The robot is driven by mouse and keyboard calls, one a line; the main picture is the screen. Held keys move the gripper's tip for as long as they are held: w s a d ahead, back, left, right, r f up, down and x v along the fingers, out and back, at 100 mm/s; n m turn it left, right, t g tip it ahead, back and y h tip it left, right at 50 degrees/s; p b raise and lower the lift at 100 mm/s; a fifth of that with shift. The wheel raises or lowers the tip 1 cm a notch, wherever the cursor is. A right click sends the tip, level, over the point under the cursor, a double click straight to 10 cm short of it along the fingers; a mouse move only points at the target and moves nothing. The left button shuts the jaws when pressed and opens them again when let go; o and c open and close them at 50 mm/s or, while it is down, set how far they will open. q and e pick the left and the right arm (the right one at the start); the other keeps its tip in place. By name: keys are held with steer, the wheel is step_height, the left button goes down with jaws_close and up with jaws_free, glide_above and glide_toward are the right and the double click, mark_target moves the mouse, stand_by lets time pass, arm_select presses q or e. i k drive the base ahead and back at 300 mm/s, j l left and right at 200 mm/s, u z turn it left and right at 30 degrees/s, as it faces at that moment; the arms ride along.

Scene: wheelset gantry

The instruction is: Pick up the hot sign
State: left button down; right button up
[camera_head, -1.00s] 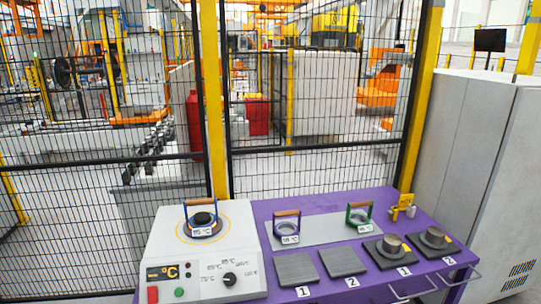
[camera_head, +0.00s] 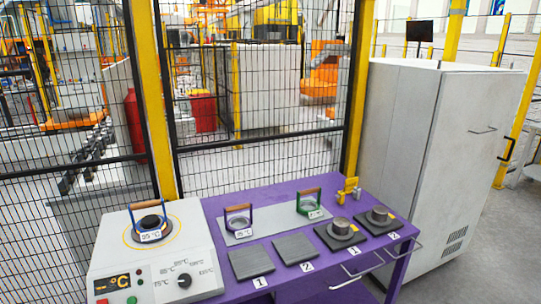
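No sign with readable "hot" lettering shows in the head view. A small yellow object (camera_head: 349,190) stands at the back right corner of the purple table (camera_head: 373,208); its details are too small to tell. A handled ring with a dark centre and a temperature label (camera_head: 151,236) sits on the heater's round plate at the left. Neither of my grippers is in view.
The heater box (camera_head: 140,258) has a display, buttons and a knob. Dark square pads (camera_head: 251,263) and two pads with metal cylinders (camera_head: 340,232) lie along the table front. A mesh fence (camera_head: 255,130) is behind; a grey cabinet (camera_head: 420,150) stands to the right.

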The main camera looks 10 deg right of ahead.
mark_target(349, 184)
steer(key=i+l+u, duration=0.1)
steer(key=l, duration=0.3)
steer(key=i+l, duration=0.15)
steer(key=l, duration=0.3)
steer(key=i+l+u, duration=0.15)
steer(key=l, duration=0.25)
steer(key=k, duration=0.05)
